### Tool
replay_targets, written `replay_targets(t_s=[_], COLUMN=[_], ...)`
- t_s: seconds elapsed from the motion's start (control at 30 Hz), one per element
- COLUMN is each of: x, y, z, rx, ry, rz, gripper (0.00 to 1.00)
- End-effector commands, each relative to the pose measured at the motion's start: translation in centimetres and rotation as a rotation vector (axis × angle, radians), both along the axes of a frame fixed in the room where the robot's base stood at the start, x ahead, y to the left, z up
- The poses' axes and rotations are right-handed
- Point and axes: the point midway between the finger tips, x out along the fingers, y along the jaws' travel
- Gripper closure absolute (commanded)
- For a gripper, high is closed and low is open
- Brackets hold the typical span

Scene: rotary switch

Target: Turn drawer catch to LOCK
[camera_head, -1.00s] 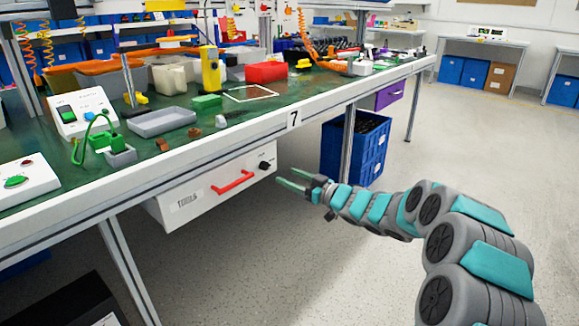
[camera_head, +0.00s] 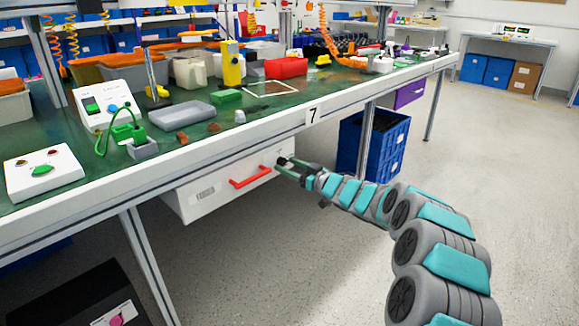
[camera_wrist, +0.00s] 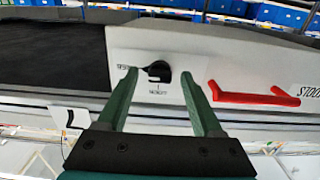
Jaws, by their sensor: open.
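The drawer catch is a black rotary knob (camera_wrist: 158,72) on the white drawer front (camera_wrist: 135,45). In the wrist view it sits between the tips of my gripper (camera_wrist: 158,74), which is open. A thin dark part of the knob points left, toward a small upside-down label that seems to read FREE. Another upside-down label, seemingly LOCK (camera_wrist: 158,91), is below the knob. I cannot tell whether the fingers touch the knob. In the head view my gripper (camera_head: 284,166) is at the right end of the drawer (camera_head: 205,195), and its tips partly hide the knob.
A red bar handle (camera_head: 250,178) sticks out of the drawer beside the knob; it is right of my fingers in the wrist view (camera_wrist: 250,96). The workbench edge (camera_head: 235,135) overhangs the drawer. A blue crate (camera_head: 372,145) stands under the bench to the right. The floor in front is clear.

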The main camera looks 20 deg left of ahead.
Motion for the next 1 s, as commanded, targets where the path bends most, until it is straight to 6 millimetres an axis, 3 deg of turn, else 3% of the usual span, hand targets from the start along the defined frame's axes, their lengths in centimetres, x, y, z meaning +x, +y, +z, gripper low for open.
replay_targets(t_s=[0.1, 0.7, 1.0], x=[0.01, 0.02, 0.04], y=[-0.03, -0.04, -0.06], z=[0.03, 0.07, 0.07], rx=[0.000, 0.001, -0.002], ry=[0.000, -0.001, -0.004], rz=[0.000, -0.001, -0.001], gripper=[0.34, 1.00, 1.00])
